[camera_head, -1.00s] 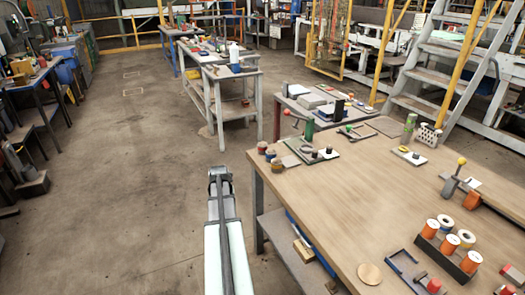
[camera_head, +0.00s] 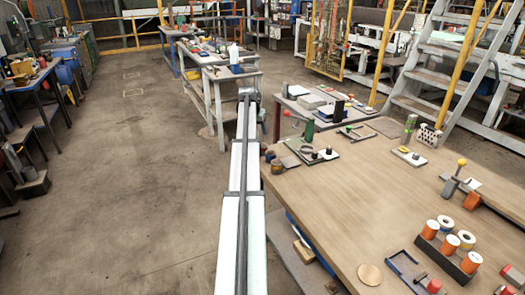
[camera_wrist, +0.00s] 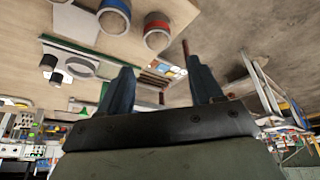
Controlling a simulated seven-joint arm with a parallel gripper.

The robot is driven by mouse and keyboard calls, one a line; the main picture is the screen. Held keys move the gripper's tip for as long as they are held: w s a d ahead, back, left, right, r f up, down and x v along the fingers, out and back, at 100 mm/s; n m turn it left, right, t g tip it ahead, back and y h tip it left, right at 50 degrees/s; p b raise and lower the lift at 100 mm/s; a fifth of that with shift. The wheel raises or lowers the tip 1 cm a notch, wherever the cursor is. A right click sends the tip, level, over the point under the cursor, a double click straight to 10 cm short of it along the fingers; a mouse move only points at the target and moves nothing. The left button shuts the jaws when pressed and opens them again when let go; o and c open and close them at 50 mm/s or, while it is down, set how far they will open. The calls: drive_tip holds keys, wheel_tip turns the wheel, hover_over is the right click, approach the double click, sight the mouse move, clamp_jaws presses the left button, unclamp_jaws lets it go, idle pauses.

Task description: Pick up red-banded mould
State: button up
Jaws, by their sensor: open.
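The red-banded mould (camera_wrist: 157,32), a short pale cylinder with a red band, stands on the wooden table near its edge in the wrist view. A blue-banded mould (camera_wrist: 115,16) stands beside it. In the head view the moulds are at the table's far-left corner, partly hidden by my arm, and I cannot tell which is the red-banded one there. My gripper (camera_wrist: 158,68) is open and empty. Its two dark fingers are apart, and the red-banded mould shows beyond their tips, not between them.
A plate with a ring and a dark cylinder (camera_head: 326,153) lies right of the moulds. Orange spools (camera_head: 448,243) stand in a rack at the table's front right. The middle of the wooden tabletop (camera_head: 350,205) is clear. A white workbench (camera_head: 228,72) stands behind.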

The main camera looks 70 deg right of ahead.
sight(262, 145)
drive_tip(key=shift+m, duration=0.4)
drive_tip(key=x, duration=1.4)
drive_tip(key=shift+s+a, duration=0.15)
drive_tip(key=shift+a, duration=0.05)
drive_tip(key=c, duration=1)
drive_tip(key=shift+c, duration=0.4)
drive_tip(key=shift+r, duration=0.1)
